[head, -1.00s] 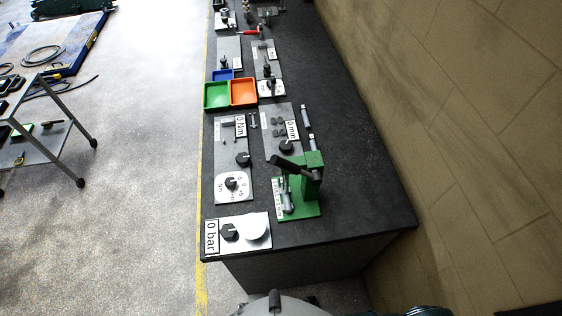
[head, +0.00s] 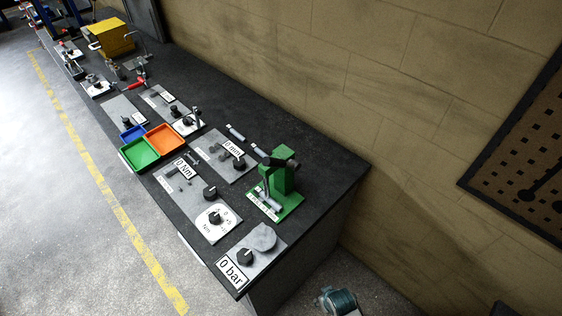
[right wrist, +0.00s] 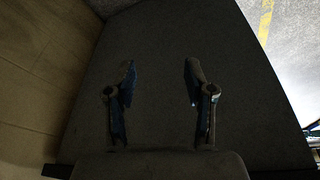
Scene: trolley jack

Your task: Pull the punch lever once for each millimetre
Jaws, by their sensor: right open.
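The green punch press (head: 282,187) stands near the right end of the dark workbench in the head view. Its dark lever (head: 263,155) sticks out from the top toward the left. A plate with a "0 mm" label (head: 233,145) and a dark knob (head: 239,163) lies just beyond the press. My right gripper (right wrist: 159,85) shows in the right wrist view with its two fingers apart and nothing between them. A plain dark surface lies behind it. Neither gripper is clearly seen in the head view, and the press does not show in the right wrist view.
The "0 Nm" plate (head: 196,207) and the "0 bar" plate (head: 255,250) lie along the bench's front edge. Green (head: 139,153), orange (head: 165,138) and blue (head: 133,133) trays sit farther left. A wall (head: 400,90) runs behind the bench (head: 335,172).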

